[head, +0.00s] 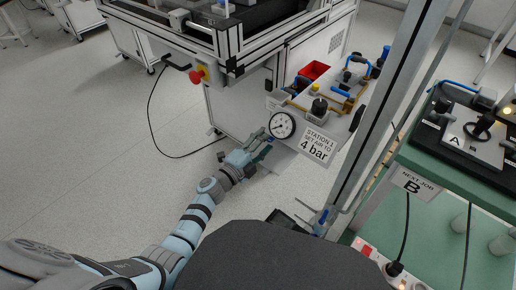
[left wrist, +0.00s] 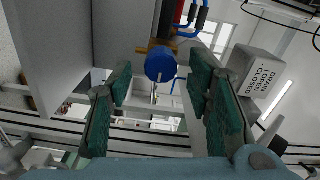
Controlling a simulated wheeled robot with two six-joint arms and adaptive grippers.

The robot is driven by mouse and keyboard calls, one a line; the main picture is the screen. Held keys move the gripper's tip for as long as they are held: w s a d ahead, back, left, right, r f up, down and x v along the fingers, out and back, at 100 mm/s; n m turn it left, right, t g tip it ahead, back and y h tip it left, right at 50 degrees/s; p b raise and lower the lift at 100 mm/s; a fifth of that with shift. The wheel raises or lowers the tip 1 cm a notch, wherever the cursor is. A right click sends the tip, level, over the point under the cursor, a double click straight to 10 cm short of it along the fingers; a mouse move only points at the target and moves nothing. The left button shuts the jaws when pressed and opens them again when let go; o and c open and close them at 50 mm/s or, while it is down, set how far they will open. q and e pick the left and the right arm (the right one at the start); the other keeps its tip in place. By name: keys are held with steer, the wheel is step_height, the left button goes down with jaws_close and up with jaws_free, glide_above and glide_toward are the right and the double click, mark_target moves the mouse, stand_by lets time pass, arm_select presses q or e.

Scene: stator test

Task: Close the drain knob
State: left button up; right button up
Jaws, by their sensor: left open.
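The blue round drain knob (left wrist: 160,66) sits on a brass fitting in the left wrist view, with its face toward the camera. A grey block (left wrist: 262,76) lettered drain, open and closed is to its right. My left gripper (left wrist: 160,85) is open, its green finger pads apart on either side of the knob in the picture. I cannot tell whether they touch it. In the head view the left gripper (head: 260,151) is just below the pressure gauge (head: 281,125), and I cannot make out the knob there. My right gripper is not in view.
A sign (head: 318,146) reads station 1, set air to 4 bar. A red stop button (head: 198,75) is on the machine frame. A post and a green table (head: 412,158) stand right.

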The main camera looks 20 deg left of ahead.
arm_select(q)
steer(key=v, duration=1.1)
steer(key=shift+s, duration=0.2)
